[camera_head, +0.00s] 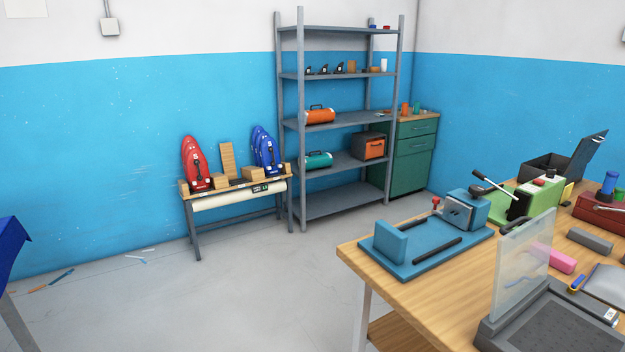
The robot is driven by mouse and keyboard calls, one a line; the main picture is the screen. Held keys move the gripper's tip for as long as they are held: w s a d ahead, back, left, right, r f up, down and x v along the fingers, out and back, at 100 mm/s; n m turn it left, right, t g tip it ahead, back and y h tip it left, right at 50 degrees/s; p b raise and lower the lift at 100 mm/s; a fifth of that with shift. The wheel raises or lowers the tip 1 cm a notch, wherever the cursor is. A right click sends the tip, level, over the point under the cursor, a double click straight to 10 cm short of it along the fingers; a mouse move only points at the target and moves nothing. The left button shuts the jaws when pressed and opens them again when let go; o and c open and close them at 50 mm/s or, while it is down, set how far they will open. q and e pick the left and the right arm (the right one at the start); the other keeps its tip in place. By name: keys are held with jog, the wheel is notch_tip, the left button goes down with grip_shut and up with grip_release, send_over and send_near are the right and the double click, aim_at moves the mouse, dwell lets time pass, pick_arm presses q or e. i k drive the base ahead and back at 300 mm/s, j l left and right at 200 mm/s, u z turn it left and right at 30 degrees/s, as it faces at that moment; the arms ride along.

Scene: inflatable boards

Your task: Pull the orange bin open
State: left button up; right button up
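A dark grey box with an orange front (374,150) stands on a lower level of the grey metal shelf rack (320,207), at its right side. It looks like the orange bin, and its front appears shut. A separate orange cylinder with a dark handle (320,117) lies on the level above, at the left. Neither of my grippers shows in the head view, so their state cannot be seen.
A wooden workbench (415,310) with a blue vise-like device (430,245) fills the right foreground. Grey floor between is mostly clear.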

aim_at(372, 148)
jog(key=i+j+u, duration=0.1)
jog(key=i+u, duration=0.15)
jog(key=i, duration=0.35)
jog(key=i+u, duration=0.3)
jog(key=i, duration=0.25)
jog(key=i+l+u, duration=0.25)
jog(key=i, duration=0.3)
jog(key=i+z, duration=0.2)
jog(key=i, duration=0.25)
jog(key=i+z, duration=0.25)
jog(key=i, duration=0.25)
jog(key=i+j+z, duration=0.2)
jog(key=i, duration=0.25)
jog(key=i+j+z, duration=0.25)
jog(key=i, duration=0.2)
jog(key=i+l+z, duration=0.2)
jog(key=i+z, duration=0.2)
jog(key=i+l+z, duration=0.1)
jog(key=i+z, duration=0.65)
jog(key=i+l+u, duration=0.2)
jog(key=i+l, duration=0.2)
jog(key=i+l+u, duration=0.2)
jog(key=i+l, duration=0.25)
jog(key=i+l+u, duration=0.2)
jog(key=i+l, duration=0.2)
jog(key=l, duration=0.25)
